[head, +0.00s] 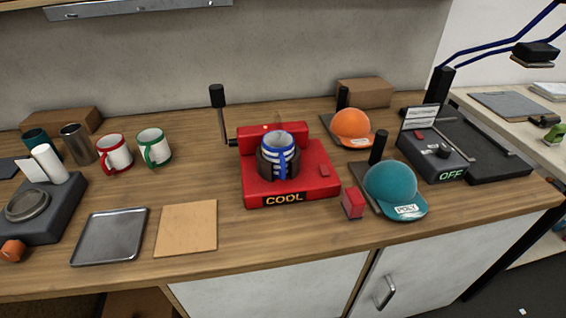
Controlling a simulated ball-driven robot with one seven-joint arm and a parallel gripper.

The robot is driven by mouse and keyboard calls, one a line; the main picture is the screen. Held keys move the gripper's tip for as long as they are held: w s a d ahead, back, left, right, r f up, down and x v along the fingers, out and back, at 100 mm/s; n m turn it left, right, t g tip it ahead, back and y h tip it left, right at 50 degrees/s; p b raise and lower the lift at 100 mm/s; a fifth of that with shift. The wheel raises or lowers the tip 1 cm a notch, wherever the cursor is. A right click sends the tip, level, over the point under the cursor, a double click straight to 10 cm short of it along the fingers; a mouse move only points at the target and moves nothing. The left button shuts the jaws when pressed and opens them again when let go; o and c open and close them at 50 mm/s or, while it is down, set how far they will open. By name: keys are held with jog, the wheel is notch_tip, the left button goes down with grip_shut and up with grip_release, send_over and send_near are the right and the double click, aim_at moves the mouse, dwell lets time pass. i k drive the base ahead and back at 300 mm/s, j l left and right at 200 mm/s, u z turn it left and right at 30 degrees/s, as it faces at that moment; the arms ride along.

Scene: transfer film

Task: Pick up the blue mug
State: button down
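The blue mug (283,155), with blue and white stripes and a blue handle, stands upright in the dark round holder (265,163) of a red press (318,160). The holder hides the mug's lower part. The mug's handle points toward the front. The press has a black label reading "COOL", and a lever with a black knob (217,96) stands up at its left. My gripper is not in view.
A red-rimmed mug (117,157) and a green-rimmed mug (156,149) stand to the left. A metal tray (110,238) and a tan board (187,228) lie in front. Teal (389,184) and orange (351,124) caps sit on stands at right, near a small red block (353,203).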

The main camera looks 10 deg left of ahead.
aim_at(278, 146)
jog(key=i+l+u, duration=0.1)
jog(key=i+l, duration=0.4)
jog(key=l, duration=0.25)
jog(key=i+l+u, duration=0.15)
jog(key=l, duration=0.2)
jog(key=i+l, duration=0.3)
jog(key=l+u, duration=0.05)
jog(key=l, duration=0.05)
